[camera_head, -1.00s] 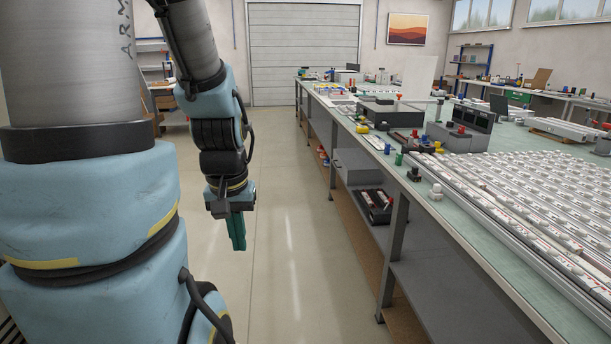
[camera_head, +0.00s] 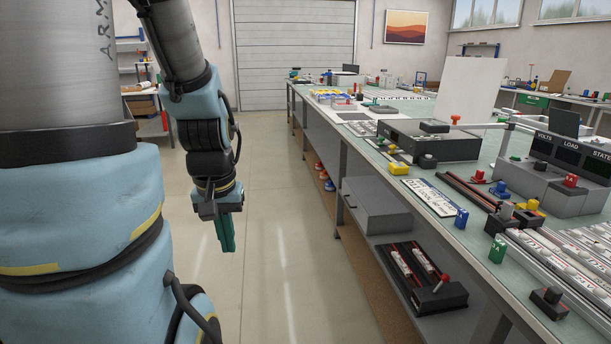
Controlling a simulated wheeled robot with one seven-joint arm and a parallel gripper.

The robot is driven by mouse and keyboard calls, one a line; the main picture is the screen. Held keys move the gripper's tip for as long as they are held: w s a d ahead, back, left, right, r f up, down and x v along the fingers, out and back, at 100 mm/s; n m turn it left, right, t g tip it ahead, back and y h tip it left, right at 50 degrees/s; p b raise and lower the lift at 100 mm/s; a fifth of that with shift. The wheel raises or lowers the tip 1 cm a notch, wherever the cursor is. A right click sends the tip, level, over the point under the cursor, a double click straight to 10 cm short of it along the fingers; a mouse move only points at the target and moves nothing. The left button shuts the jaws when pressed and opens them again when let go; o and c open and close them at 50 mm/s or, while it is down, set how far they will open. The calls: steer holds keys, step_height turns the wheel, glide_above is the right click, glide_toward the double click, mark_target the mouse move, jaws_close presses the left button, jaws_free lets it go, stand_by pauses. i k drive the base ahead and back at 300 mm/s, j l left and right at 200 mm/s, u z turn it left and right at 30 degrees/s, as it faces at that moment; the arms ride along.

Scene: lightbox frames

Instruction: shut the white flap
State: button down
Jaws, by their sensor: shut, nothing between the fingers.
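A plain white panel (camera_head: 470,98) stands raised and slightly tilted on the far part of the long bench, right of centre. It is the only thing in view that looks like the white flap. Its lower edge and any hinge are too small or hidden to make out. My gripper (camera_head: 226,248) hangs over the floor at left with its green fingers pointing down, shut and empty. It is well apart from the panel, on the aisle side of the bench.
The long bench (camera_head: 404,200) runs along the right, crowded with a dark grey box (camera_head: 428,140), a meter console (camera_head: 562,170) and coloured blocks. Its lower shelf holds a grey case (camera_head: 376,205). The aisle floor (camera_head: 275,190) is clear up to the roller door (camera_head: 297,55).

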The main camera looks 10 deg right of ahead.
mark_target(468, 87)
steer(key=i, duration=2.05)
